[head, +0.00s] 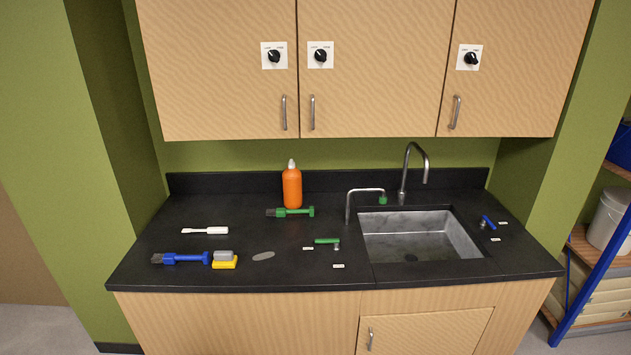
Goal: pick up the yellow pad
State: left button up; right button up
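The yellow pad (225,264) lies on the black countertop (300,275) near its front edge, left of centre. A small grey block (223,255) rests on or against the back of the pad and hides part of it. A blue-handled tool with a dark head (185,259) lies just left of the pad, its handle end close to or touching it. Neither of my grippers is in the head view.
An orange bottle (292,187) stands at the back. A green-handled tool (292,212), a white-handled tool (206,231), a flat grey oval (263,256) and a green tap handle (327,241) are nearby. A sink (415,237) with faucets is at right. Cabinets (220,70) overhang the counter.

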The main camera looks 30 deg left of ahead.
aim_at(223, 259)
jog(key=i+u, duration=0.15)
jog(key=u, duration=0.35)
jog(key=i+l+u, duration=0.1)
jog(key=u, duration=0.4)
jog(key=i+l+u, duration=0.1)
jog(key=u, duration=0.4)
jog(key=l+u, duration=0.25)
jog(key=u, duration=0.2)
jog(key=i+l+u, duration=0.1)
jog(key=u, duration=0.4)
jog(key=l, duration=0.1)
